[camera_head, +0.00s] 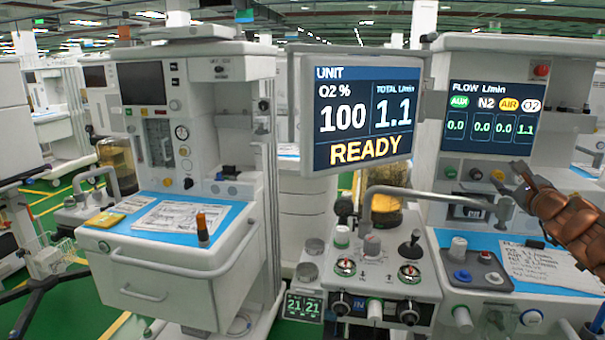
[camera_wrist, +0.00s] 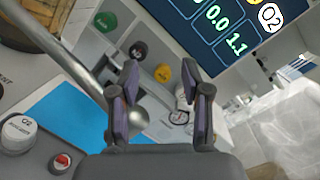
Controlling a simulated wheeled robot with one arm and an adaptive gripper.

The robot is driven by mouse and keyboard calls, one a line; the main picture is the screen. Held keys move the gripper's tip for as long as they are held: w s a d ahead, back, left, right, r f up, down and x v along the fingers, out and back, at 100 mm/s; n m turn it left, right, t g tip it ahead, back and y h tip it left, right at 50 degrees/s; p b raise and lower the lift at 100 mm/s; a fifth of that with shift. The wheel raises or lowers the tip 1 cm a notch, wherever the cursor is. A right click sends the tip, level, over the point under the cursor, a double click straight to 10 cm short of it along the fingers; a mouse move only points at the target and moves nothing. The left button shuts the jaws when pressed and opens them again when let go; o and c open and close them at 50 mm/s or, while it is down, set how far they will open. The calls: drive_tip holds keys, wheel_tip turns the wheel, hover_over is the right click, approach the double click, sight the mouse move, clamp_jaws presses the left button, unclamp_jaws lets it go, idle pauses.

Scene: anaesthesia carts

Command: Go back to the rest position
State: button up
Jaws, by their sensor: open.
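My gripper (camera_head: 508,190) is at the right in the head view, in front of the right cart's (camera_head: 462,242) control panel. It is open, with nothing between its fingers. In the wrist view, the two dark fingers (camera_wrist: 160,75) stand apart. A yellow knob (camera_wrist: 162,73) shows behind the gap, with a dark knob (camera_wrist: 138,50) and a green knob (camera_wrist: 106,21) to its left. A pale knob (camera_wrist: 182,97) is partly hidden by the right finger. No contact with any knob shows.
A flow screen (camera_head: 490,117) is above the knobs. A unit screen (camera_head: 358,108) reads READY. A curved metal rail (camera_head: 430,194) crosses near the gripper. A knob tray (camera_head: 472,269) and a written sheet (camera_head: 545,268) lie below. The left cart (camera_head: 170,262) stands apart.

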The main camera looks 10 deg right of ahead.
drive_tip(key=w+a+r+n+g+y, duration=0.15)
drive_tip(key=a+n+y, duration=0.4)
drive_tip(key=a, duration=0.75)
drive_tip(key=a+r+n+g+y, duration=0.15)
drive_tip(key=a+n+y, duration=0.35)
drive_tip(key=a, duration=0.8)
drive_tip(key=s+a+f+n+g+y, duration=0.1)
drive_tip(key=s+a+f+n+g, duration=0.2)
drive_tip(key=a, duration=0.4)
drive_tip(key=s+a+f+n+g, duration=0.2)
drive_tip(key=s+a+n, duration=0.2)
drive_tip(key=a, duration=0.3)
drive_tip(key=s+a+f+n+g+y, duration=0.1)
drive_tip(key=s+a+f+n+g, duration=0.2)
drive_tip(key=a, duration=0.4)
drive_tip(key=s+a+f+n+g+h, duration=0.35)
drive_tip(key=s+f+n+g, duration=0.2)
drive_tip(key=s+f, duration=0.9)
drive_tip(key=s+d+f+n+g+h, duration=0.1)
drive_tip(key=s+d+f+g+h, duration=0.25)
drive_tip(key=s, duration=0.55)
drive_tip(key=s+d+f+n+g+h, duration=0.15)
drive_tip(key=s+d+f, duration=0.25)
drive_tip(key=s+d, duration=0.45)
wheel_tip(320, 180, up, 18)
drive_tip(key=a+t+h+p, duration=0.1)
drive_tip(key=p, duration=1.5)
drive_tip(key=shift+s, duration=0.45)
drive_tip(key=shift+f, duration=0.15)
